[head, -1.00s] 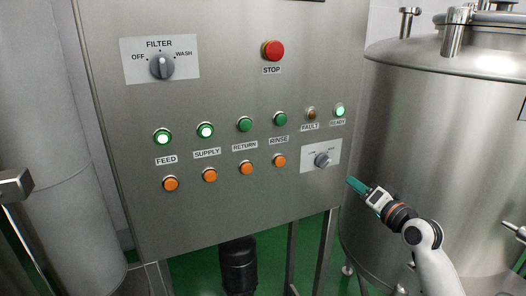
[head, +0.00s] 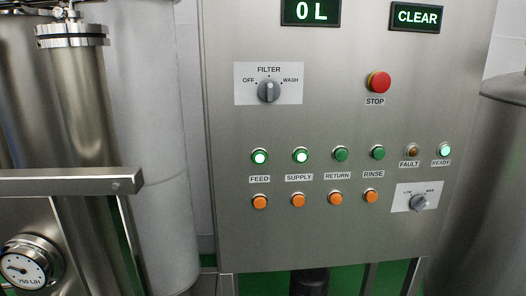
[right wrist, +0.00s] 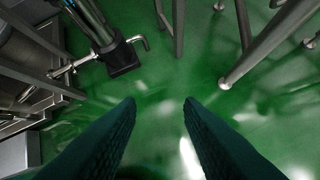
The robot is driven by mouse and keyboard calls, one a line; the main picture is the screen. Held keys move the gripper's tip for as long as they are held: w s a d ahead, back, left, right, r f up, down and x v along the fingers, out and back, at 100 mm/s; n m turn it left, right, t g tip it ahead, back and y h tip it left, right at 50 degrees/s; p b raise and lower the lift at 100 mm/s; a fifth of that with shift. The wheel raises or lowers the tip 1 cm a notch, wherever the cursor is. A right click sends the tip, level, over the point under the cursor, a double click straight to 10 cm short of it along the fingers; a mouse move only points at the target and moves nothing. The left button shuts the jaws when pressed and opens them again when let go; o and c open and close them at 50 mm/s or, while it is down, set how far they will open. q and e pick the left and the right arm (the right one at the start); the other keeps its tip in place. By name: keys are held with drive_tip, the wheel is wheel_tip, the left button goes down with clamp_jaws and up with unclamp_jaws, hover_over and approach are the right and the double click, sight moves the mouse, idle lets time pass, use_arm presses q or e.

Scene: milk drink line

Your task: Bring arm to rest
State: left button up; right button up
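My right gripper (right wrist: 160,118) shows in the right wrist view, pointing down over the green floor. Its two dark fingers are apart with nothing between them. Neither arm nor gripper shows in the head view. The control panel (head: 330,235) fills the middle of the head view. Its filter knob (head: 269,90) points up, between OFF and WASH. The FEED (head: 260,157) and SUPPLY (head: 301,156) green lamps are lit, and so is the READY lamp (head: 444,150). The displays read 0 L (head: 311,11) and CLEAR (head: 416,16).
A steel tank (head: 495,180) stands at the right of the panel. A steel bar (head: 65,182) and a round gauge (head: 28,266) are at the left.

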drive_tip(key=s+a+f+n+g, duration=0.2)
drive_tip(key=s+a+f, duration=0.2)
drive_tip(key=s, duration=0.6)
drive_tip(key=s+a+f+n+g, duration=0.1)
drive_tip(key=s+a+f, duration=0.3)
drive_tip(key=s, duration=0.6)
drive_tip(key=s+a+f+n+g, duration=0.2)
drive_tip(key=s+a+f+n, duration=0.1)
drive_tip(key=s, duration=0.7)
wheel_tip(320, 180, down, 3)
drive_tip(key=shift+a+r+n+g+y, duration=0.15)
drive_tip(key=shift+a+n+g+y, duration=0.15)
drive_tip(key=shift+a, duration=0.35)
